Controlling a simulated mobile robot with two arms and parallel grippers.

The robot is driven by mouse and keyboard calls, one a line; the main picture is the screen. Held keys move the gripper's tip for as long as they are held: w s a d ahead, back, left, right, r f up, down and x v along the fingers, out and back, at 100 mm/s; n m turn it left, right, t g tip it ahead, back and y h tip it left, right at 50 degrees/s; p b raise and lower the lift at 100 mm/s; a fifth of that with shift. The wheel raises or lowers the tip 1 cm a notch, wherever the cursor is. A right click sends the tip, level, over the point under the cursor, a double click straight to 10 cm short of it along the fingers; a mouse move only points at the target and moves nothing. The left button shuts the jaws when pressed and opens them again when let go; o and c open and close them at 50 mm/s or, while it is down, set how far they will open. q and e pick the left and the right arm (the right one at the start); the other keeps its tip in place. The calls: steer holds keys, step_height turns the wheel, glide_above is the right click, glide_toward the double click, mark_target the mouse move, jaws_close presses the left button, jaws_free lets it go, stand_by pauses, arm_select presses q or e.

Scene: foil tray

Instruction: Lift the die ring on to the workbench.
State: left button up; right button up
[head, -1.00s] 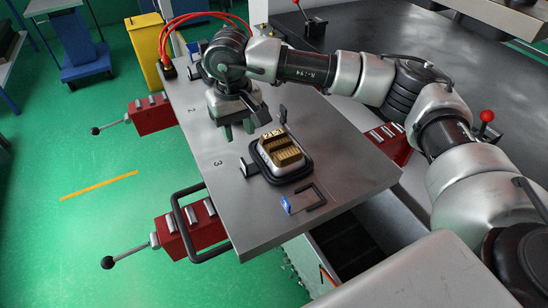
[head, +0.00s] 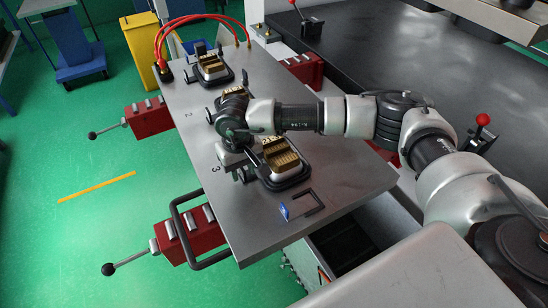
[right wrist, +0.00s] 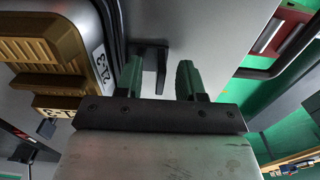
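The nearest die (head: 281,158), a pale block with brass bars on top, sits by the painted 3 on the grey metal plate (head: 340,172). A black rounded ring (head: 293,183), which I take for the die ring, surrounds its base. My right gripper (head: 241,174) is low at the ring's left side and hides part of it. In the right wrist view, the green fingers (right wrist: 160,80) are apart, with a black upright tab (right wrist: 161,56) showing between and beyond them; contact is unclear. The brass-topped die (right wrist: 45,60) stands left of the fingers. My left gripper is out of view.
Another brass-topped die (head: 211,66) in a black ring stands at the plate's far end; a middle one is mostly hidden by my arm. A dark bench top (head: 400,60) lies behind. Red lever clamps (head: 190,232) and a black handle (head: 176,222) edge the plate.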

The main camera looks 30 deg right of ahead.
steer(key=shift+f, duration=0.4)
steer(key=shift+c, duration=0.4)
jaws_close()
steer(key=shift+r, duration=0.15)
